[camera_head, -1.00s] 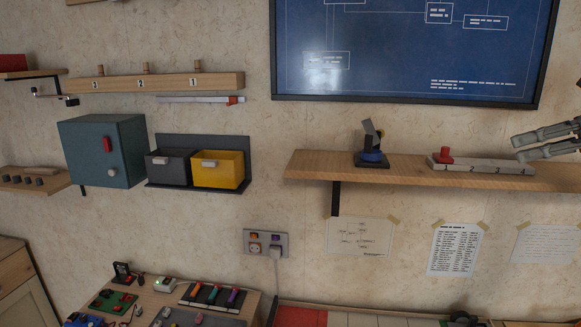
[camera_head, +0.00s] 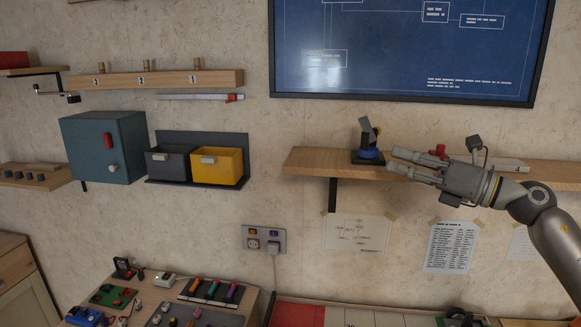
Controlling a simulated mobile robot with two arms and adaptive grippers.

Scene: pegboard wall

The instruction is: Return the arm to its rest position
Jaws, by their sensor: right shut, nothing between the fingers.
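My right gripper (camera_head: 391,159) is in front of the wooden shelf (camera_head: 310,160) at the right, pointing left, with its arm coming in from the right edge. It is shut and holds nothing. It covers part of the shelf and most of a pale numbered block (camera_head: 509,164); a red piece (camera_head: 437,150) shows just above the gripper. A small dark and blue device (camera_head: 368,154) stands on the shelf just left of the fingertips. My left gripper is not in view.
A teal cabinet (camera_head: 92,150), a grey bin (camera_head: 168,172) and a yellow bin (camera_head: 219,171) hang on the left wall. A peg rail (camera_head: 160,81) is above them. A wall socket (camera_head: 252,240) and a table with coloured parts (camera_head: 250,299) are below.

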